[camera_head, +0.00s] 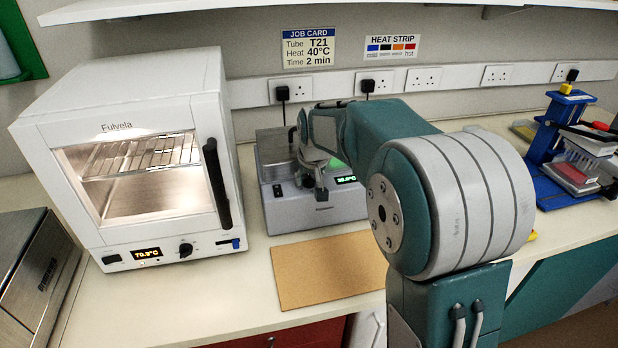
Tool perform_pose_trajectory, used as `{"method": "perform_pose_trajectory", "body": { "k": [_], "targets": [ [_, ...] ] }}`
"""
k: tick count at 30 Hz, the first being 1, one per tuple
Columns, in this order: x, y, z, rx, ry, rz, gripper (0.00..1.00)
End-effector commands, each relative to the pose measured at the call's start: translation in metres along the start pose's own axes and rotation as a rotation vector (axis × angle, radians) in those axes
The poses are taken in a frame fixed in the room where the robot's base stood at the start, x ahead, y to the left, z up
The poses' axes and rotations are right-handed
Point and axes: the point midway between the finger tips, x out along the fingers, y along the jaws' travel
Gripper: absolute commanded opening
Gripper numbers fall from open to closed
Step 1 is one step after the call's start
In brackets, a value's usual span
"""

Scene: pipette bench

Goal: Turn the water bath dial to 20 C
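The water bath (290,217) is a grey box with a metal top, standing on the bench against the back wall, right of the white oven. Its small lit display (345,179) shows a reading in °C, too small to read surely. My gripper (319,195) points down at the front face of the bath, left of the display. Whether the fingers touch or hold the dial cannot be told. My teal and grey arm hides the bath's right side.
A white oven (130,222) with a dark handle stands on the left. A brown board (322,268) lies in front of the bath. A blue rack (560,150) with pipettes or tools stands at the right. A job card (308,48) and heat strip (392,47) hang on the wall.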

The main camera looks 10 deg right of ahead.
Motion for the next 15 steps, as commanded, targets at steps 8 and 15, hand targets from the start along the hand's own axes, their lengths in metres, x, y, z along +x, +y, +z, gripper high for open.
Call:
{"method": "perform_pose_trajectory", "body": {
  "k": [8,15],
  "targets": [
    [-0.007,0.0,-0.001,0.001,0.003,0.001,0.52],
    [-0.051,0.0,-0.001,0.0,0.005,0.001,0.52]
  ]
}}
